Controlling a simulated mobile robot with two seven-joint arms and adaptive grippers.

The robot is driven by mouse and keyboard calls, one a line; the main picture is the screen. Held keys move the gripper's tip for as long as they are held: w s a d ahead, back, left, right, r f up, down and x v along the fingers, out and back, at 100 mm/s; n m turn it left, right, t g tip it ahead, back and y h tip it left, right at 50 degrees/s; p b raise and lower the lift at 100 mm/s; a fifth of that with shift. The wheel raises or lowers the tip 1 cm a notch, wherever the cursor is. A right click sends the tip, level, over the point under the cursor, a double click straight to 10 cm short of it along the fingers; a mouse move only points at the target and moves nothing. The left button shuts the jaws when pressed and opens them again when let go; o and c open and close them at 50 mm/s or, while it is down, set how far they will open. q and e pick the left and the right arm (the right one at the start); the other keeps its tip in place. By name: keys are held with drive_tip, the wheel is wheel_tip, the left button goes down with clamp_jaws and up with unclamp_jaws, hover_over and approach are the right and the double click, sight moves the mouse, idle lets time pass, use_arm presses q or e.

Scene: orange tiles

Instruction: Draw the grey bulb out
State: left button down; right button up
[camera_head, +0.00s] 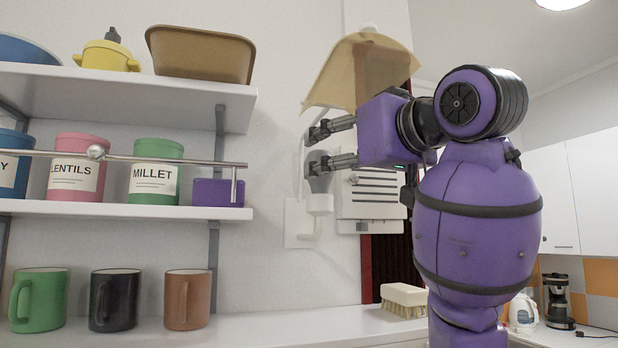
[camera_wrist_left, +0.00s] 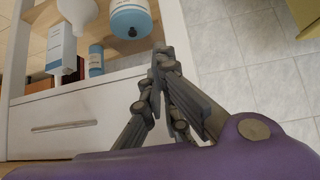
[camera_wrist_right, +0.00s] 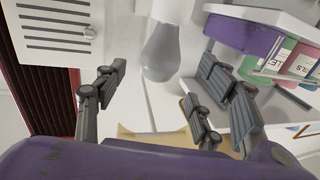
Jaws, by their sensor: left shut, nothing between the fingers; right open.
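The grey bulb (camera_head: 319,183) sits upright in a white socket (camera_head: 320,204) of a wall lamp in the head view. It also shows in the right wrist view (camera_wrist_right: 162,55), hanging between the two finger lines. My right gripper (camera_head: 318,148) is open in front of the wall. Its lower finger overlaps the bulb's top in the head view; whether it touches is unclear. It also shows in the right wrist view (camera_wrist_right: 162,72), with fingers apart on either side of the bulb. My left gripper (camera_wrist_left: 160,62) is shut and empty, seen only in the left wrist view.
A tan cloth shade (camera_head: 335,75) hangs just above my right gripper. A white slatted box (camera_head: 371,195) is right of the bulb. Shelves with canisters and a purple box (camera_head: 217,193) lie left. A brush (camera_head: 404,300) and mugs stand on the counter (camera_head: 290,325) below.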

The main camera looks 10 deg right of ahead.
sight(321, 192)
drive_tip(key=x, duration=0.6)
drive_tip(key=shift+w+f, duration=0.1)
drive_tip(key=shift+f, duration=0.15)
drive_tip(key=shift+w, duration=0.3)
use_arm(q)
drive_tip(key=shift+s+d+f, duration=0.15)
drive_tip(key=shift+s+d, duration=0.05)
drive_tip(key=shift+s, duration=0.35)
use_arm(e)
drive_tip(key=shift+s, duration=0.1)
drive_tip(key=shift+c, duration=0.3)
use_arm(q)
drive_tip(key=shift+s+a+f, duration=0.1)
drive_tip(key=shift+s, duration=0.1)
use_arm(e)
drive_tip(key=c, duration=1.1)
